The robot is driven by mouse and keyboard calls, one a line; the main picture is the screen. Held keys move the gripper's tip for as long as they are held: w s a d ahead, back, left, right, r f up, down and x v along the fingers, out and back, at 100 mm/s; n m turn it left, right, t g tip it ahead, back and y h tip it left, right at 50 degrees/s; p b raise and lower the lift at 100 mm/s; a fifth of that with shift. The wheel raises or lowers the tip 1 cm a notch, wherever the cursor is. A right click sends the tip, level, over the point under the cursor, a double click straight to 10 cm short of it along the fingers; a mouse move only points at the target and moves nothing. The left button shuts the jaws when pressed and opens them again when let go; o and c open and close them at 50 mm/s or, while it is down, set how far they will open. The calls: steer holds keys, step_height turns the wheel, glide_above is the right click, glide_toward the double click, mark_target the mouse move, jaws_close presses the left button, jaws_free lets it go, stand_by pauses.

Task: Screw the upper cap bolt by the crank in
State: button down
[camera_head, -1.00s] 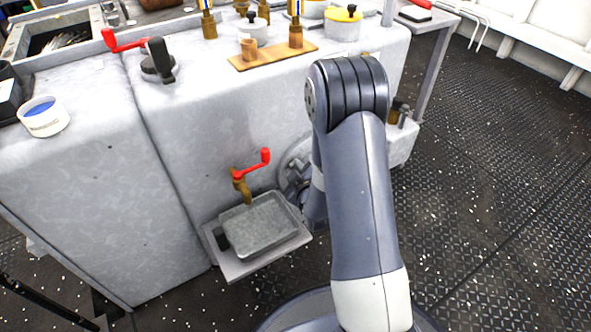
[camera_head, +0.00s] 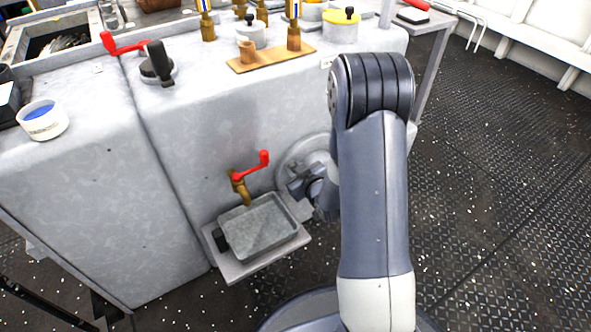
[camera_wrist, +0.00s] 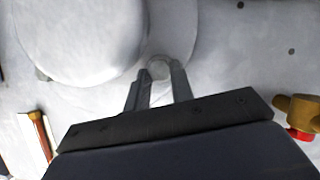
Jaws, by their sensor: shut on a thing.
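The cap bolt (camera_wrist: 159,69) shows as a small pale round head between my fingertips in the wrist view. My gripper (camera_wrist: 160,82) is shut on it, one finger on each side. The bolt sits at the edge of a large round pale cap (camera_wrist: 80,38). In the head view the round cap (camera_head: 303,150) is on the front of the grey housing, partly behind my arm. My gripper (camera_head: 297,187) is in front of it there, and the bolt cannot be made out. The red crank (camera_head: 252,166) on a brass valve is just left of the cap.
A grey tray (camera_head: 243,254) on a shelf is below the valve, close to my gripper. The brass valve (camera_wrist: 296,108) is at the right in the wrist view. Another red crank (camera_head: 122,46) and several containers stand on the housing's top. The floor at right is clear.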

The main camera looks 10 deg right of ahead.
steer(key=c, duration=1.2)
jaws_free()
steer(key=shift+s, duration=0.1)
steer(key=p+v, duration=0.3)
steer(key=v, duration=0.7)
steer(key=shift+s+r, duration=0.15)
steer(key=shift+s, duration=0.15)
steer(key=shift+d, duration=0.1)
steer(key=b+x, duration=0.3)
steer(key=x, duration=0.8)
